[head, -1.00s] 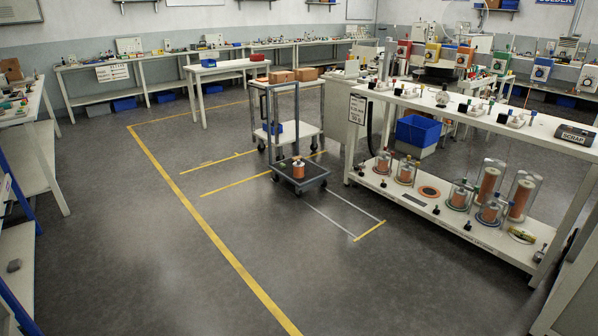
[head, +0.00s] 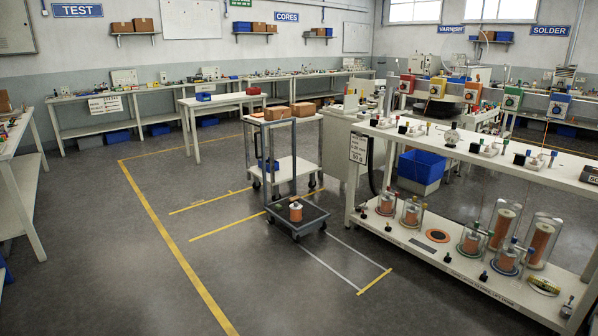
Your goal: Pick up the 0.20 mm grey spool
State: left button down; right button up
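Several copper-coloured spools stand under clear covers on the lower shelf (head: 405,234) of the long white bench at right. Two short ones, a left spool (head: 386,204) and its neighbour (head: 411,213), are at the shelf's left end. Two more short ones (head: 470,241) (head: 506,260) and two tall ones (head: 504,225) (head: 541,241) are farther right. Another copper spool with a pale top (head: 295,212) stands uncovered on the low dark cart. Wire-size labels and any grey marking are too small to tell, so I cannot single out the 0.20 mm grey spool. Neither gripper is in view.
The dark cart (head: 312,224) stands before a white trolley (head: 285,172) with boxes. A blue bin (head: 419,163) is behind the bench. A sign (head: 359,149) hangs at the bench's left end. Floor (head: 280,295) in front is clear, with yellow and white lines.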

aim_at(297, 208)
jog(key=i, duration=2.95)
